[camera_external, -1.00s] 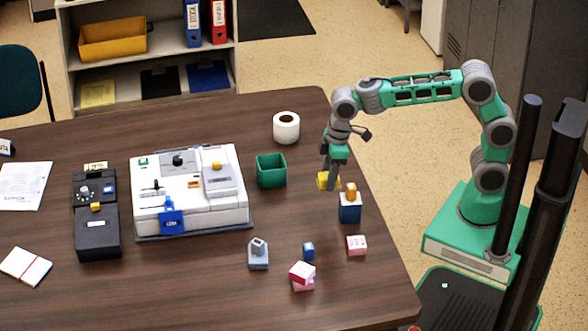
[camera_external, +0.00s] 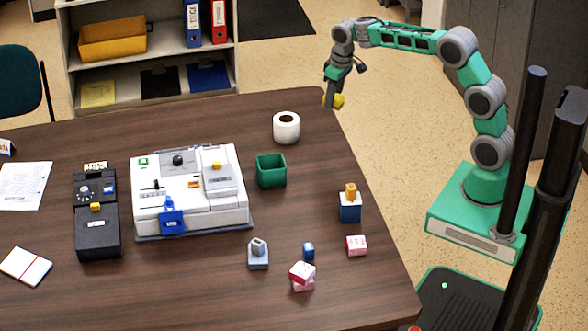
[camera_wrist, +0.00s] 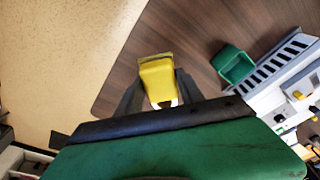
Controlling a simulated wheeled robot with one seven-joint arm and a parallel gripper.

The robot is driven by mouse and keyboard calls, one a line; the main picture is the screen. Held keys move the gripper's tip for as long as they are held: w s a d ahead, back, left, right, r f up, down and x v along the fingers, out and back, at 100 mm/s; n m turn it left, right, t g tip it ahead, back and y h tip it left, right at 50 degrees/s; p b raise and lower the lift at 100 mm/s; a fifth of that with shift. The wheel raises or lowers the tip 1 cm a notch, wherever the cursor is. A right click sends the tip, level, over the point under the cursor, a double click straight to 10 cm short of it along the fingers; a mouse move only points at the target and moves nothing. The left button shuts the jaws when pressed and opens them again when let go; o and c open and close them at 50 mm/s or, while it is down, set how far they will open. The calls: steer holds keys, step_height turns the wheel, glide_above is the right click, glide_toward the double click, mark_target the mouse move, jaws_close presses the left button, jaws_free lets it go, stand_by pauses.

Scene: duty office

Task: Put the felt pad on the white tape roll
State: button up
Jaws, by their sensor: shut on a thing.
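The white tape roll (camera_external: 286,127) stands on end on the brown table near its far edge, its dark hole facing up. My gripper (camera_external: 332,100) is shut on a yellow piece, which I take for the felt pad (camera_external: 339,101). It holds the pad in the air, to the right of and above the roll in the outside view, clearly apart from it. In the wrist view the yellow pad (camera_wrist: 157,79) sits between the two dark fingers. A small white patch shows below it there; I cannot tell whether this is the roll.
A green open box (camera_external: 271,183) stands just in front of the roll, beside a white machine (camera_external: 190,195). A blue block (camera_external: 350,213) with an orange piece on top and several small blocks stand nearer the front right. The table (camera_external: 330,165) is bare right of the roll.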

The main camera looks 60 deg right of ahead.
steer(key=shift+w+r+m, duration=0.2)
steer(key=shift+r+m, duration=0.1)
steer(key=shift+r, duration=0.1)
steer(key=shift+w+f, duration=0.2)
steer(key=shift+w, duration=0.05)
steer(key=w+f+p, duration=0.3)
steer(key=w+f, duration=0.1)
steer(key=w, duration=0.4)
steer(key=p, duration=0.1)
glide_above(296, 122)
step_height(296, 122, down, 5)
steer(key=shift+s+f+p, duration=0.2)
steer(key=shift+f+p, duration=0.6)
steer(key=shift+f, duration=1.05)
steer(key=shift+f, duration=0.1)
steer(key=o, duration=1.3)
